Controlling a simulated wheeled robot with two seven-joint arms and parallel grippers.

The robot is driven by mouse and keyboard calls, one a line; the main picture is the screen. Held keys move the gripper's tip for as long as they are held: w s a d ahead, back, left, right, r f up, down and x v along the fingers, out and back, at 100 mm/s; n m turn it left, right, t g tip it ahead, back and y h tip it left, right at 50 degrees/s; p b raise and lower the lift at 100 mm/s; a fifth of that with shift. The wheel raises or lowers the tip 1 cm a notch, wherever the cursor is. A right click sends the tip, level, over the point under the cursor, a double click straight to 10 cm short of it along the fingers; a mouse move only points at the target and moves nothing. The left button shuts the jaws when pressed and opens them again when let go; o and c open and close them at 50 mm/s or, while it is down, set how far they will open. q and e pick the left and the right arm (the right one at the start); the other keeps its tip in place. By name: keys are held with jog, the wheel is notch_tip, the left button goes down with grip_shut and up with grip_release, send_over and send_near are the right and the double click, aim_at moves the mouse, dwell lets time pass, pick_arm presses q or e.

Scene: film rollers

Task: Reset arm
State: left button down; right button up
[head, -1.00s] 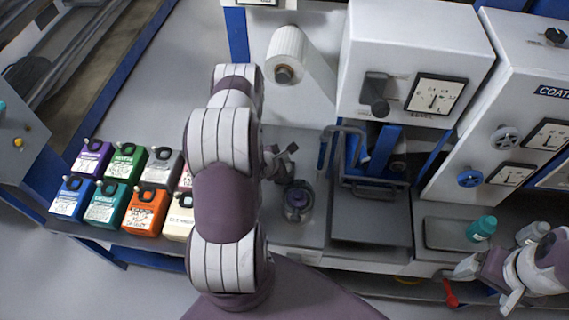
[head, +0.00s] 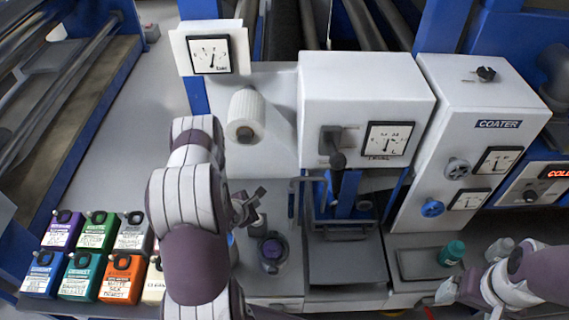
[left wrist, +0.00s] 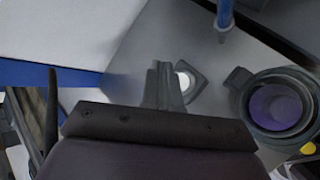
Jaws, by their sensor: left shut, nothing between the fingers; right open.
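My left gripper (head: 254,206) is shut and empty, above the counter just behind a dark round pot (head: 271,254) with purple contents. In the left wrist view the shut fingers (left wrist: 163,88) point away from the camera, and the pot (left wrist: 279,108) is to their right, apart from them. My right gripper (head: 450,292) is at the lower right, in front of the counter's tray, with its jaws open. A teal bottle (head: 453,252) stands near it, and a grey-white bottle (head: 499,250) stands beside that. Most of the right arm is outside the frame.
Several coloured containers (head: 93,235) stand in two rows at the left; my left arm hides part of them. A white roll (head: 247,113) sticks out from the panel. A white machine with a gauge (head: 388,138) and the coater (head: 465,150) stand behind the counter.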

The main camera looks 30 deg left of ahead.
pick_arm(q)
jog(key=shift+s+f+m, duration=0.25)
jog(key=shift+m, duration=0.65)
jog(key=s+d+f+m+g+b, duration=0.1)
jog(key=s+d+m+g+b, duration=0.1)
jog(key=s+m+g, duration=0.65)
jog(key=s+d+r+m+b, duration=0.2)
jog(key=d+r+m+b, duration=0.3)
jog(key=d+m, duration=0.3)
jog(key=s+d+r+m+b, duration=0.3)
jog(key=d+r+m+b, duration=0.3)
jog(key=d+r+m, duration=0.2)
jog(key=shift+d+r+m+t+h, duration=0.15)
jog(key=shift+d+m+t+h, duration=0.25)
jog(key=shift+m, duration=0.55)
